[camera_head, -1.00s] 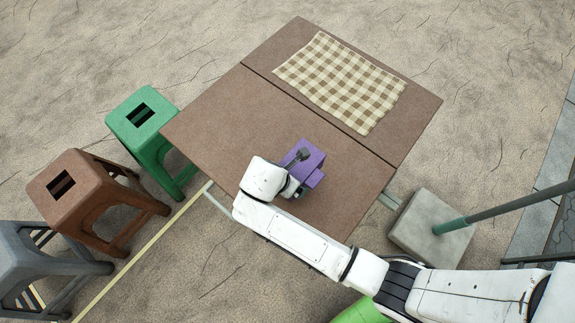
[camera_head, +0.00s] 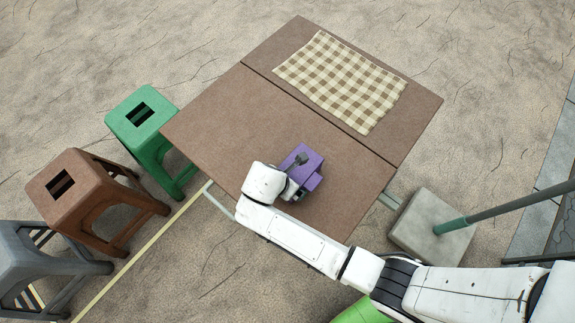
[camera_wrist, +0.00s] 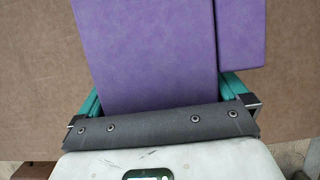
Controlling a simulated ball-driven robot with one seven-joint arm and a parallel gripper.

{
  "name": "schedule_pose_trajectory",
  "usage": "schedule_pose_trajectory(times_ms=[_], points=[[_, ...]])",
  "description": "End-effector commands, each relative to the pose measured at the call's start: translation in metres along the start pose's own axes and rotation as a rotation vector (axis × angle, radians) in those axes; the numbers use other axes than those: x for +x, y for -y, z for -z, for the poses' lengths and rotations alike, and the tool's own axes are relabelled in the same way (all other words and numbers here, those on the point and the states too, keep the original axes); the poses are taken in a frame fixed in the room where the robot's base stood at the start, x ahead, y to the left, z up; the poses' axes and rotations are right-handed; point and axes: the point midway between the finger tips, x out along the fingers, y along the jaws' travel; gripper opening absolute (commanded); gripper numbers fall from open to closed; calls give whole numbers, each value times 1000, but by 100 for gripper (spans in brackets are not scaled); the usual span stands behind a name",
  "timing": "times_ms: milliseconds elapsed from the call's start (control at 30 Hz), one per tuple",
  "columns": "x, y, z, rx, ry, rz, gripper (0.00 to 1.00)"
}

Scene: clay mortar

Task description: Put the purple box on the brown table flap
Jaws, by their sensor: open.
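The purple box (camera_head: 311,161) is over the near section of the brown table, close to its front edge. My gripper (camera_head: 296,188) is at the box from the near left and hides part of it. In the wrist view, the box (camera_wrist: 150,50) fills the space between my two teal fingers (camera_wrist: 163,93), which are open around it. A second purple part (camera_wrist: 241,32) shows at its right. I cannot tell whether the fingers touch the box. The brown table (camera_head: 225,115) has a seam dividing it into a near section and a far section (camera_head: 285,45).
A checked cloth (camera_head: 340,82) lies on the far section. Green (camera_head: 142,115), brown (camera_head: 75,185) and grey (camera_head: 30,255) stools stand at the left. A concrete block with a pole (camera_head: 430,235) stands at the right. The left of the near section is clear.

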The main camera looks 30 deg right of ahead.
Motion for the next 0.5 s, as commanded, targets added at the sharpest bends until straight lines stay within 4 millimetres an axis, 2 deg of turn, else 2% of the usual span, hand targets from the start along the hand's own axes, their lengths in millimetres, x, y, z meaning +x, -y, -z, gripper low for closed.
schedule_pose_trajectory(times_ms=[167, 500], points=[[-21, -1, 0, 0, 0, -4, 100], [-89, -1, 0, 0, -1, -5, 100]])
